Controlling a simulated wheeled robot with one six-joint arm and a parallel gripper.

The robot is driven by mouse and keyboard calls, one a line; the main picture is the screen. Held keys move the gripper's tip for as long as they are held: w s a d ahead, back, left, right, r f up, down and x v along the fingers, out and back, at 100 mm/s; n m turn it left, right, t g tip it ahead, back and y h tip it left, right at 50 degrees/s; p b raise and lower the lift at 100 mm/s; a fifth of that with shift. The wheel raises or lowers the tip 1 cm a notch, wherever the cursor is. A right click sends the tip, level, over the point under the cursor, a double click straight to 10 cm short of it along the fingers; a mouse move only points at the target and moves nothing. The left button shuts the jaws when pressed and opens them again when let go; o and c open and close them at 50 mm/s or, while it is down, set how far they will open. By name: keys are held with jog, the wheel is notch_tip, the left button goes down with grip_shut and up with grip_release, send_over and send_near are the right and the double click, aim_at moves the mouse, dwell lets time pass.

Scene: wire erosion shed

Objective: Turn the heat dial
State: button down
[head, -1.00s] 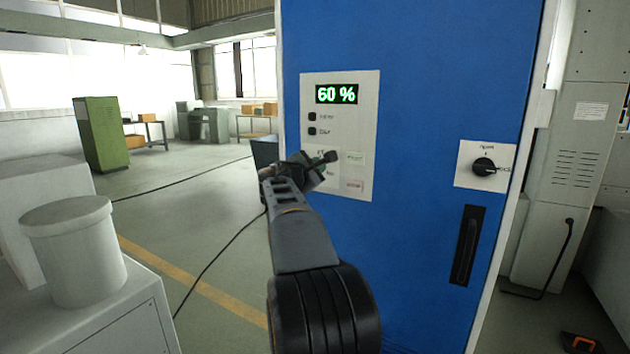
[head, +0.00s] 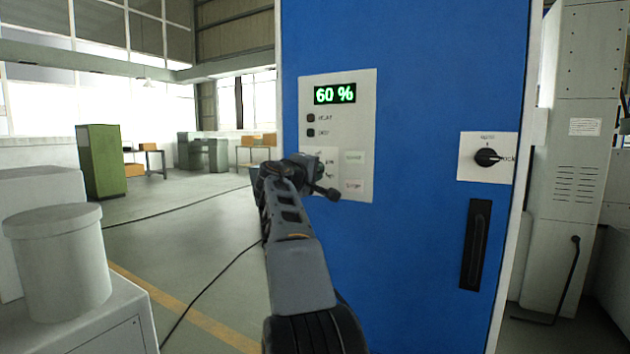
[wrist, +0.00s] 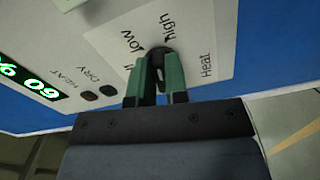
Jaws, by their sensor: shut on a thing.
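The heat dial (wrist: 158,58) is a small dark knob on a pale plate marked "low", "high" and "Heat" in the wrist view. My gripper (wrist: 160,72) has its two green-sided fingers on either side of the dial, shut on it. The dial's pointer direction cannot be made out. In the head view my gripper (head: 312,180) is at the lower part of the control panel (head: 345,95) and hides the dial there. The panel's display (head: 335,93) reads 60 %.
The panel is on a blue cabinet door (head: 420,80) with a black handle (head: 475,245) and a rotary lock knob (head: 486,157) at right. A grey drum (head: 58,260) stands on a cabinet at left. The floor behind at left is mostly open, with a cable.

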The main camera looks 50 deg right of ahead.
jog(key=shift+w+f+m+b, duration=0.15)
jog(key=shift+m+b, duration=0.35)
jog(key=shift+m, duration=0.35)
jog(key=shift+s+f+m+b, duration=0.1)
jog(key=shift+m+b, duration=0.35)
jog(key=shift+m, duration=0.7)
jog(key=c, duration=1.1)
grip_release()
jog(key=shift+a, duration=0.1)
jog(key=b+v, duration=0.1)
jog(key=v, duration=1.2)
jog(key=shift+a+b, duration=0.35)
jog(key=shift+b, duration=0.05)
